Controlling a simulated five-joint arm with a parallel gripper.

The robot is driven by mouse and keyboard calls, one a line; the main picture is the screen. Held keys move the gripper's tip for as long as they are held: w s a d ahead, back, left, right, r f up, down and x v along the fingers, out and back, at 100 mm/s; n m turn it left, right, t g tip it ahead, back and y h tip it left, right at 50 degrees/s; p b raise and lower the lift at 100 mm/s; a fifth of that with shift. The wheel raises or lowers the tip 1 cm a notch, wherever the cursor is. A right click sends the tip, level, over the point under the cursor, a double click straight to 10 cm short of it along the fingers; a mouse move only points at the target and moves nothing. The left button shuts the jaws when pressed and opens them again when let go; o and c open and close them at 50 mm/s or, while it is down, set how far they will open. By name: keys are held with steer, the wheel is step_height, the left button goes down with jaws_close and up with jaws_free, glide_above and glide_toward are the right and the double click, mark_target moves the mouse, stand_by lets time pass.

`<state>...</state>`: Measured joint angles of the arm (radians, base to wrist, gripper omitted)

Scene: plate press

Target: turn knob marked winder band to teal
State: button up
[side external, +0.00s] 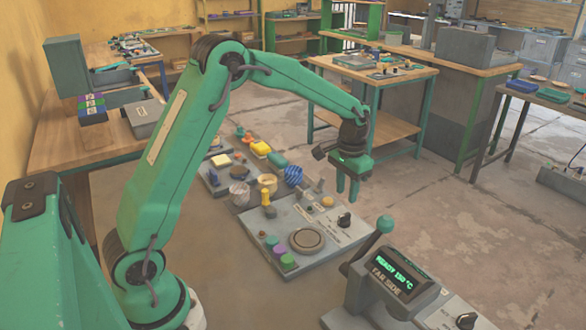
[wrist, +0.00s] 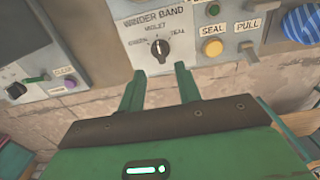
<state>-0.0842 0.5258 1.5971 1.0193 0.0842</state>
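The winder band knob (wrist: 160,48) is black with a pale pointer mark, on a grey panel (wrist: 112,42) in the wrist view. Its label reads WINDER BAND, with VIOLET above, TEAL at the right and a hard-to-read word at the left. The pointer appears to point up, toward VIOLET. My gripper (wrist: 159,69) is open and empty, its two fingers apart just below the knob in the picture. In the side external view, my gripper (side external: 347,198) hangs fingers-down above the black knob (side external: 344,220), not seen touching it.
A yellow SEAL button (wrist: 212,47) and a PULL control (wrist: 250,45) sit right of the knob. A display unit (side external: 395,275) reads READY 130 °C and FAR SIDE; its green-balled lever (side external: 385,224) rises near my gripper. A large round button (side external: 306,239) is on the knob's panel.

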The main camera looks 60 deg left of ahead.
mark_target(344, 215)
steer(key=shift+f, duration=0.15)
steer(key=shift+f, duration=3.75)
jaws_close()
